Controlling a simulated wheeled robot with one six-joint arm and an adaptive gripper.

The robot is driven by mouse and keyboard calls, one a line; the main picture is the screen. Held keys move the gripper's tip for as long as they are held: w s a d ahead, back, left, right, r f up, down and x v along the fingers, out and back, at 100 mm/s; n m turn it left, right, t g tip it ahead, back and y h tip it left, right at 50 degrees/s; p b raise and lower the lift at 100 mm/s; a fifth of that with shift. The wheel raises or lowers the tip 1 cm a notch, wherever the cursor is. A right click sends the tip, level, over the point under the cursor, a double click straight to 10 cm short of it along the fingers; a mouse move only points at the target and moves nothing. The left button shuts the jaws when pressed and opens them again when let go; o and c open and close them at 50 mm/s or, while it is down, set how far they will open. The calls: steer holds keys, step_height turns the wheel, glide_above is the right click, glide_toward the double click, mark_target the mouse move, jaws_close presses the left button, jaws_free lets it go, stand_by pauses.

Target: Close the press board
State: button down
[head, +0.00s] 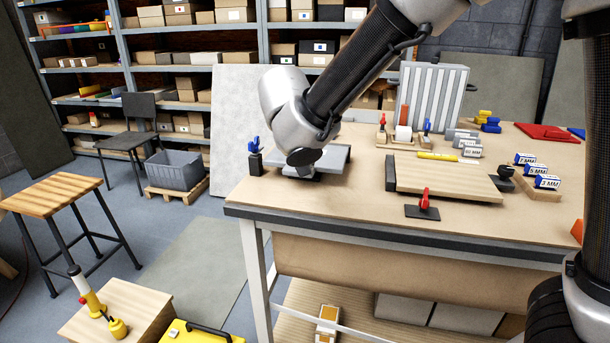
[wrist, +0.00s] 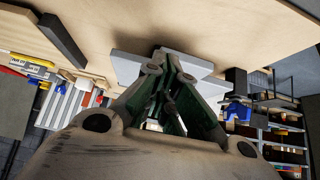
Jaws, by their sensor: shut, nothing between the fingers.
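A pale wooden board (head: 447,180) lies flat on the workbench, with a dark bar (head: 390,173) along its left edge and a black knob (head: 505,172) at its right. A flat grey plate (head: 335,158) lies on the bench to its left. I cannot tell for sure which is the press board. My gripper (head: 302,158) is low over the grey plate, largely hidden by my arm in the head view. In the wrist view my gripper (wrist: 170,58) is shut and empty, its tips in front of the grey plate (wrist: 128,66); contact is unclear.
A blue-handled clamp (head: 255,158) stands left of the plate, and a red-handled clamp (head: 425,204) stands before the wooden board. Several labelled blocks (head: 536,170) sit at the right. A ribbed grey panel (head: 432,97) stands behind.

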steer(key=s+a+f, duration=0.2)
steer(key=s+f, duration=0.1)
steer(key=s, duration=0.6)
steer(key=s+d+f+n+g+h, duration=0.1)
steer(key=s+d+n+g+h, duration=0.15)
steer(key=d+n, duration=0.5)
steer(key=s+d+r+m+y, duration=0.1)
steer(key=s+d+r, duration=0.2)
steer(key=d, duration=0.8)
steer(key=s+d+r+m+y, duration=0.1)
steer(key=s+d+r, duration=0.3)
steer(key=d, duration=0.7)
steer(key=s+d+r+m+g+y, duration=0.1)
steer(key=s+d, duration=0.4)
steer(key=d, duration=0.6)
step_height(320, 180, up, 2)
steer(key=shift+s+r+m+y, duration=0.15)
steer(key=shift+s+m+y, duration=0.3)
steer(key=shift+m, duration=0.7)
